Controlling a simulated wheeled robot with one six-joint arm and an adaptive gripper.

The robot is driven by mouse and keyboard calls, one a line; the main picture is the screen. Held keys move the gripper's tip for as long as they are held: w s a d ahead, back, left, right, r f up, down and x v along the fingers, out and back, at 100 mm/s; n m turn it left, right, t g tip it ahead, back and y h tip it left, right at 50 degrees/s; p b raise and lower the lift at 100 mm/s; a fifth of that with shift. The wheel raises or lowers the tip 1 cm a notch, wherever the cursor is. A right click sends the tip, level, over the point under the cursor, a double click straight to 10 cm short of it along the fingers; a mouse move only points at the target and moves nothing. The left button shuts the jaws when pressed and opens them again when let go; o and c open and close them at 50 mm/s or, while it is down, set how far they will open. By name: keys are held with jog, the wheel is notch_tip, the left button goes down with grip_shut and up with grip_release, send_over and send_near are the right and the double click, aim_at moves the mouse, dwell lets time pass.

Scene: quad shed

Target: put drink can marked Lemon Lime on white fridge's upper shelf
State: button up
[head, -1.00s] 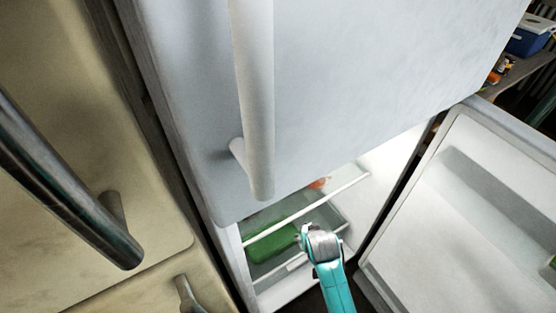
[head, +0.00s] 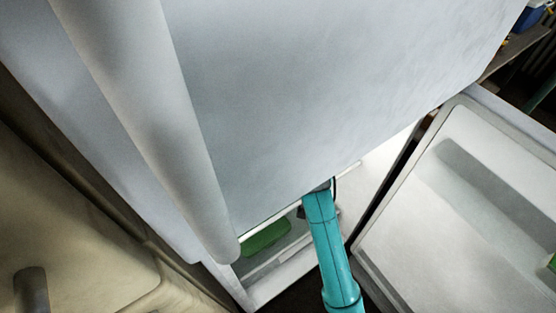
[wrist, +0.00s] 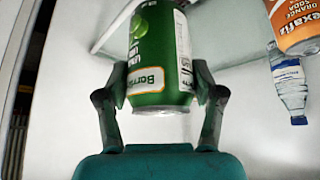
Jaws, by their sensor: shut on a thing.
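My gripper (wrist: 158,88) is shut on the green drink can (wrist: 158,50) in the wrist view. Its label shows "Lime" and part of a brand name. One finger presses each side, and the can's lower rim shows between the fingers. The white fridge (head: 330,90) fills the head view, with its lower compartment open. My arm reaches into that opening, so the gripper and can are hidden behind the upper door. A pale bar (wrist: 113,27), which looks like a shelf edge, shows behind the can. The upper shelf's surface is mostly hidden.
An orange soda can (wrist: 295,22) and a clear bottle (wrist: 289,85) are at the right in the wrist view. The open lower door (head: 475,200) stands right of my arm. A white handle (head: 150,120) crosses the left. A green object (head: 266,237) lies low inside.

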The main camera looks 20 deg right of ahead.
jog(key=w+a, duration=0.4)
jog(key=w, duration=0.8)
jog(key=f, duration=0.6)
jog(key=shift+w, duration=0.2)
jog(key=shift+w+a+f, duration=0.15)
jog(key=shift+w+f, duration=0.1)
jog(key=shift+f, duration=0.25)
jog(key=shift+f, duration=0.1)
jog(key=o, duration=1.5)
jog(key=shift+c, duration=0.2)
